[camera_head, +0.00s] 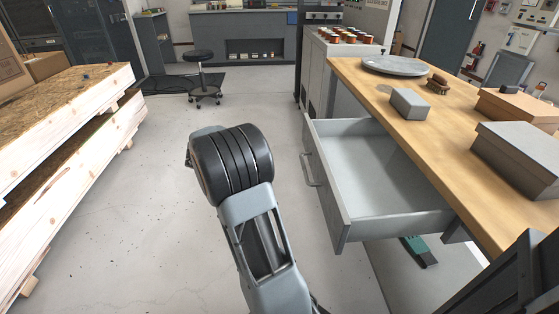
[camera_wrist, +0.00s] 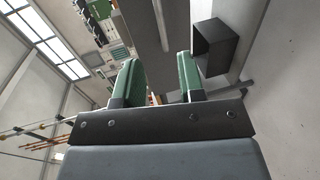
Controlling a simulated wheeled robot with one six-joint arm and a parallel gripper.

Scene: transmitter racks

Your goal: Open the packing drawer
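The packing drawer (camera_head: 326,205) is pulled well out from under the wooden bench top in the head view. Its grey inside is visible and looks empty. A bar handle (camera_head: 311,170) is on its front. My arm stands to the left of the drawer front, with a clear gap of floor between. My gripper (camera_wrist: 162,88) shows in the wrist view with its two green fingers apart and nothing between them. The gripper is not seen in the head view, so its distance from the handle cannot be told.
The wooden bench (camera_head: 455,135) carries a small grey box (camera_head: 410,103), a round grey plate (camera_head: 395,66) and larger boxes at right. A teal object (camera_head: 420,252) lies below the drawer. Wooden crates (camera_head: 60,150) stand at left; a stool (camera_head: 200,75) is at back. The middle floor is clear.

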